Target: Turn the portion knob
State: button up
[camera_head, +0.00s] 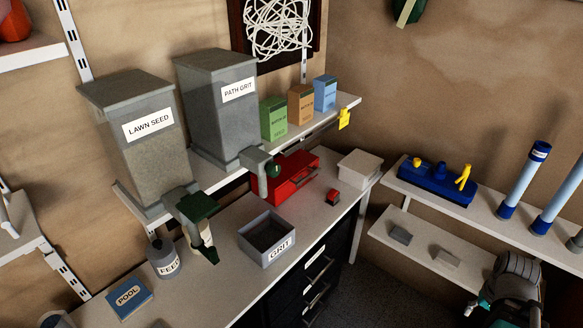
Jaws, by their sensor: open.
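A round dark green knob (273,168) sits on the side of the grey outlet spout (257,165) of the bin labelled PATH GRIT (215,110). To its left, the bin labelled LAWN SEED (140,150) has a different outlet with a dark green top (197,206) and a pale, green-tipped part hanging below. I cannot tell from here which fitting the task calls the portion knob. An open grey box labelled GRIT (267,240) stands on the bench below the PATH GRIT spout. No gripper fingers can be made out, and nothing touches either outlet.
A red box (292,178) and small red block (333,197) lie behind the grit box. A FEED can (164,258) and POOL box (130,297) stand front left. Drawers are below. Right-hand shelves hold a blue tray (437,186) and tubes (524,180). Dark floor shows between.

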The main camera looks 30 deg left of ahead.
aim_at(272, 169)
jog(key=z, duration=0.65)
jog(key=k, duration=0.1)
jog(key=u, duration=1.65)
